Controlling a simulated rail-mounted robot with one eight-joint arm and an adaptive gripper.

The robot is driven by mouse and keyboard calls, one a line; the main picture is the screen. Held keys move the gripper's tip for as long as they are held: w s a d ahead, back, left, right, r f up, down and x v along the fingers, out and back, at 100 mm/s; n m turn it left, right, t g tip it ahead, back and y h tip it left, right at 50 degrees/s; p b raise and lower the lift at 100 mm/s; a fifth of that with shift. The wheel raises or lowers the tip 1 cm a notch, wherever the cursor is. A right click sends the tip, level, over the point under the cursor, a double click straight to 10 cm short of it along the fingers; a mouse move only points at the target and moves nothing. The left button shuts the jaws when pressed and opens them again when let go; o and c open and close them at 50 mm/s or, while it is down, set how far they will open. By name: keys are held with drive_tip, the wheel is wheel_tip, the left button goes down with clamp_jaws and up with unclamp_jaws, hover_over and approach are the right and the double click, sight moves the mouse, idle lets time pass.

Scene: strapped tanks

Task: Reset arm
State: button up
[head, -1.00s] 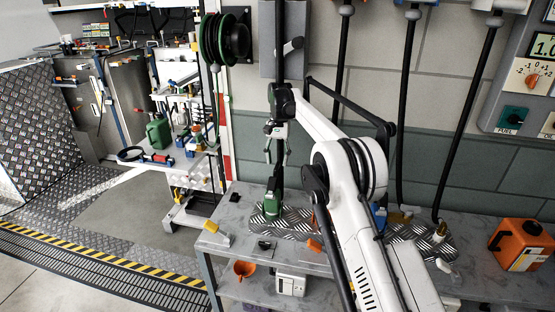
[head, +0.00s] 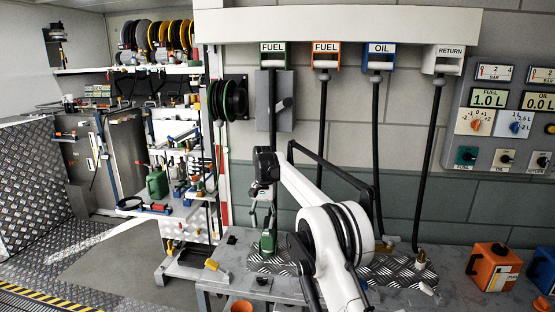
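My gripper (head: 264,217) hangs pointing down at the end of my white arm, in the left middle of the head view. Its two fingers look apart, with a gap between them and nothing clearly held. Just below the fingertips is a green nozzle (head: 267,242), standing upright on the diamond-plate patch (head: 285,267) of the workbench. A black hose runs down behind my gripper from the green-framed FUEL outlet (head: 272,55). My arm hides part of the bench and wall.
Black hoses hang from the orange FUEL (head: 326,55), blue OIL (head: 379,55) and white RETURN (head: 442,60) outlets. A control panel (head: 510,115) is at right. Orange (head: 493,267) and blue (head: 541,270) canisters stand on the bench's right. Open floor lies at left.

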drive_tip(key=s+d+r+t+b, duration=0.1)
drive_tip(key=s+d+r, duration=0.25)
drive_tip(key=r, duration=0.25)
drive_tip(key=s+d+r+t+b, duration=0.1)
drive_tip(key=s+d+r, duration=0.1)
drive_tip(key=d+r, duration=0.35)
drive_tip(key=s+d+r+n+t+b, duration=0.1)
drive_tip(key=s+d+r, duration=0.3)
drive_tip(key=s, duration=0.3)
drive_tip(key=s+d+r+t+b, duration=0.1)
drive_tip(key=s+d+r, duration=0.25)
drive_tip(key=s, duration=0.35)
drive_tip(key=s+d+f+t+b, duration=0.1)
drive_tip(key=s+d, duration=0.2)
drive_tip(key=s, duration=0.5)
drive_tip(key=s+d+f+t, duration=0.1)
drive_tip(key=s+d+t, duration=0.1)
drive_tip(key=s, duration=0.6)
drive_tip(key=s+d+f+n+t+b, duration=0.1)
drive_tip(key=s+d+f, duration=0.3)
drive_tip(key=s+f, duration=0.6)
drive_tip(key=s+t, duration=0.1)
drive_tip(key=s, duration=0.3)
drive_tip(key=shift+s+f+b, duration=0.35)
drive_tip(key=shift+s, duration=0.05)
